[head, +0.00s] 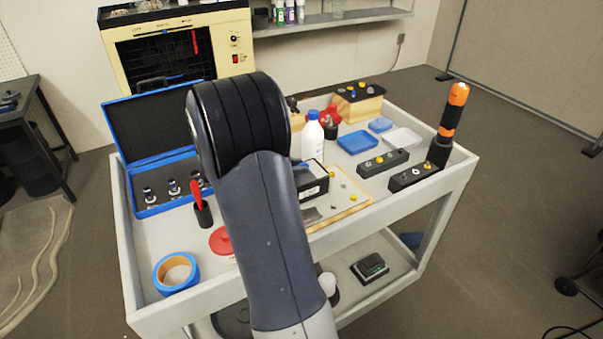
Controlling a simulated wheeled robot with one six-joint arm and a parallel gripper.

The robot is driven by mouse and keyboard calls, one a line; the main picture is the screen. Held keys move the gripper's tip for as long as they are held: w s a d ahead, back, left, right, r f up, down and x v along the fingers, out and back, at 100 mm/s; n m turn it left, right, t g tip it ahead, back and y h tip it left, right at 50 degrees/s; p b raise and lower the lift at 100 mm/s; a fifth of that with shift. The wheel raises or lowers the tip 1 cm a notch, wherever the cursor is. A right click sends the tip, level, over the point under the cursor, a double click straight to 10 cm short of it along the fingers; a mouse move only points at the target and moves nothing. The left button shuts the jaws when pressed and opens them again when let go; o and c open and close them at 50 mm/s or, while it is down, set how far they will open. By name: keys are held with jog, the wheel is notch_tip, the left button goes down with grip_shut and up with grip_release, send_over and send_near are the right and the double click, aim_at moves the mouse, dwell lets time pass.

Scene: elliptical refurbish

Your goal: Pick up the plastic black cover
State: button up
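A black box-shaped piece (313,183) with a small white label shows just right of my arm in the head view, over a wooden board on the cart. My arm hides its left part. I cannot tell whether it is the plastic black cover. My arm rises through the middle of the view and bends away at a black-ringed joint. My gripper is hidden behind the arm, so its fingers and anything between them do not show.
The white cart (128,250) holds an open blue case (148,115), blue tape (160,278), a white bottle (312,135), a blue tray (357,142), dark blocks with knobs (383,162) and a tall orange-and-black tool (449,115). A cream oven-like unit (105,45) stands behind.

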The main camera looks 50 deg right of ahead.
grip_shut()
jog(key=shift+r, duration=0.1)
